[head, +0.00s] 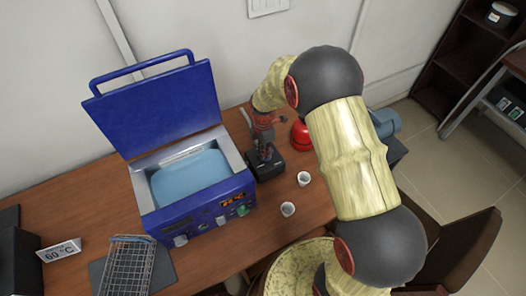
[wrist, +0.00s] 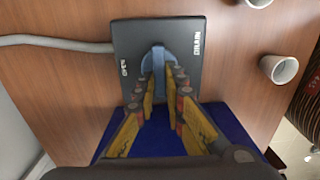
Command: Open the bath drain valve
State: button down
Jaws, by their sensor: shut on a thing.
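The blue water bath (head: 192,222) stands on the wooden bench with its lid (head: 155,105) raised and pale blue liquid inside. A black drain valve box (wrist: 187,92) lettered DRAIN lies beside it, and it also shows in the head view (head: 271,170). A blue valve handle (wrist: 158,54) stands on the box. My gripper (wrist: 159,78) reaches over the box with its yellow fingers shut on the handle. In the head view, my gripper (head: 264,143) comes down from above, and the handle is hard to make out. The handle's lower part is partly hidden by the fingers.
A grey hose (wrist: 58,41) runs left from the box. Two small white cups (head: 288,209) (head: 304,178) stand to the right. A red object (head: 301,134) is behind my arm. A wire basket (head: 127,266) and a 60 °C sign (head: 60,251) are at the left.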

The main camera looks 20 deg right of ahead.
jog(key=shift+m, duration=0.3)
jog(key=m, duration=0.2)
jog(key=m+p, duration=0.1)
jog(key=m, duration=0.2)
jog(key=shift+w+r+m, duration=0.1)
jog(key=shift+w+m, duration=0.15)
jog(key=shift+m, duration=0.05)
jog(key=m, duration=0.2)
jog(key=m+p, duration=0.1)
jog(key=m, duration=0.2)
jog(key=shift+w+d, duration=0.1)
jog(key=shift+w, duration=0.1)
jog(key=m, duration=0.6)
jog(key=shift+w+d+m+p, duration=0.15)
jog(key=shift+d+m+p, duration=0.1)
jog(key=shift+m+p, duration=0.05)
jog(key=c, duration=1.8)
grip_release()
jog(key=shift+c, duration=0.2)
notch_tip(320, 180, up, 12)
